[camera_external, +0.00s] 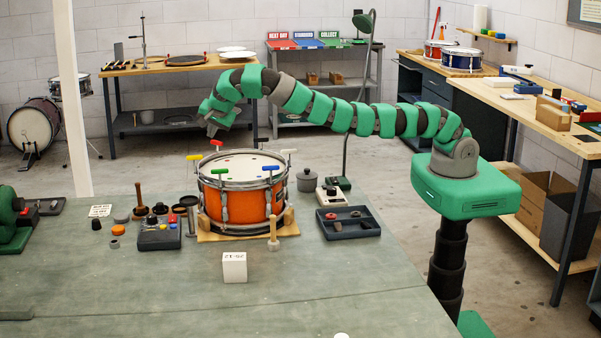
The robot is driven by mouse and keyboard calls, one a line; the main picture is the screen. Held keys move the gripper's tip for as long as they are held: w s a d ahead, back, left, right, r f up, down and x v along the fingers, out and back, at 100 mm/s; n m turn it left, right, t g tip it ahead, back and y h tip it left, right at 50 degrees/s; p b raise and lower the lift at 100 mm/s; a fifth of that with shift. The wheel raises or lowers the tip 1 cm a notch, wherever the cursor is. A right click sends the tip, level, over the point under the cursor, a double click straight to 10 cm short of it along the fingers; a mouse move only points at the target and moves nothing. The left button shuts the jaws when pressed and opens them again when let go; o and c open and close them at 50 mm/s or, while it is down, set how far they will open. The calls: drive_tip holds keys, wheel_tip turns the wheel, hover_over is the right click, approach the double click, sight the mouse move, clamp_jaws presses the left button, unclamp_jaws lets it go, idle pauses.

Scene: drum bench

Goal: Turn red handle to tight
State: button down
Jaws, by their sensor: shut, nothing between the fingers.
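An orange snare drum (237,204) with a white head stands on a wooden base on the bench. T-shaped handles stand around its rim. The red handle (217,142) is at the back left of the rim and looks upright. A yellow handle (193,157), a green handle (220,171), a blue handle (270,168) and a white handle (288,151) stand at other rim points. My gripper (212,132) points down just above the red handle, shut and empty. Whether it touches the handle is too small to tell.
Left of the drum, a dark tool block (160,235) and several small parts crowd the bench (120,290). A dark tray (348,228) and a lidded pot (307,180) are to the right.

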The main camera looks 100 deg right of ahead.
drive_tip(key=c, duration=1.8)
unclamp_jaws()
drive_tip(key=p+v, duration=0.1)
drive_tip(key=v, duration=0.8)
drive_tip(key=shift+w, duration=0.1)
drive_tip(key=o, duration=0.3)
drive_tip(key=shift+a+r, duration=0.15)
drive_tip(key=shift+a, duration=0.05)
drive_tip(key=n+y+b, duration=0.4)
drive_tip(key=n, duration=1)
approach(217, 141)
drive_tip(key=shift+t, duration=0.3)
drive_tip(key=x, duration=0.7)
drive_tip(key=p+x, duration=0.1)
drive_tip(key=x, duration=0.2)
drive_tip(key=shift+d+f, duration=0.15)
drive_tip(key=shift+f, duration=0.25)
drive_tip(key=shift+s, duration=0.2)
drive_tip(key=shift+c, duration=0.2)
clamp_jaws()
